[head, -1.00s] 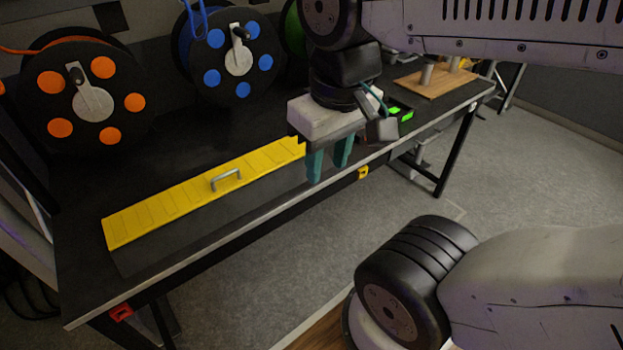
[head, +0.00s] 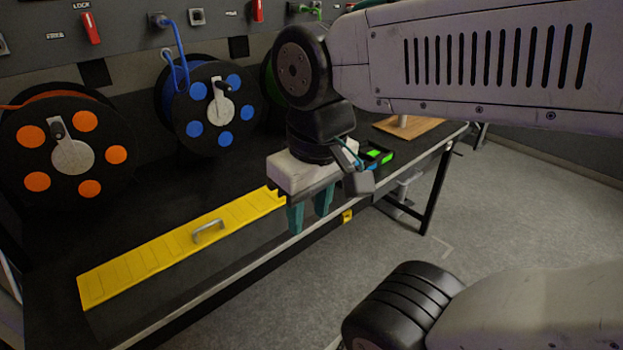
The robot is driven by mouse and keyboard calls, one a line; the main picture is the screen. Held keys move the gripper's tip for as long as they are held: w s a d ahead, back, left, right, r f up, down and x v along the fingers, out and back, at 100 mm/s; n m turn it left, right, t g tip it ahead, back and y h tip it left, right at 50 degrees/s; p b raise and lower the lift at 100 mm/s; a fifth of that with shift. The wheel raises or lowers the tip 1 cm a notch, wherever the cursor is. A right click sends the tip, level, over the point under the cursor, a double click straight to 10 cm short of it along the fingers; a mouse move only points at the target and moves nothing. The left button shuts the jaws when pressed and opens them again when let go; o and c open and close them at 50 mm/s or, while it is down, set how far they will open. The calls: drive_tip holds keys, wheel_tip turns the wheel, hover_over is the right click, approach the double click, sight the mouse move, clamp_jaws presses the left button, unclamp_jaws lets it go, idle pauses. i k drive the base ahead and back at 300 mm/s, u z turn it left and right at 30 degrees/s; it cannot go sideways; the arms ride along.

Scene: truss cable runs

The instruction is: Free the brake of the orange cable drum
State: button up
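The orange cable drum (head: 66,150) is a black reel with orange discs and a grey crank, at the left on the bench. On the wall panel above it is a red lever (head: 90,28), roughly upright under a LOCK label (head: 82,5); a FREE label (head: 55,36) is to its left. My gripper (head: 309,214) hangs pointing down near the bench's front edge, well right of the drum and lever. Its two teal fingers are apart with nothing visible between them.
A blue cable drum (head: 208,108) stands in the middle, with another red lever (head: 257,10) above it. A yellow cover (head: 180,246) with a grey handle lies along the bench. Green-lit black boxes (head: 377,156) and a wooden board (head: 408,126) are to the right.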

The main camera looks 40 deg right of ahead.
sight(88, 18)
drive_tip(key=k, duration=0.5)
drive_tip(key=u, duration=1.15)
drive_tip(key=i, duration=0.65)
drive_tip(key=z, duration=1.2)
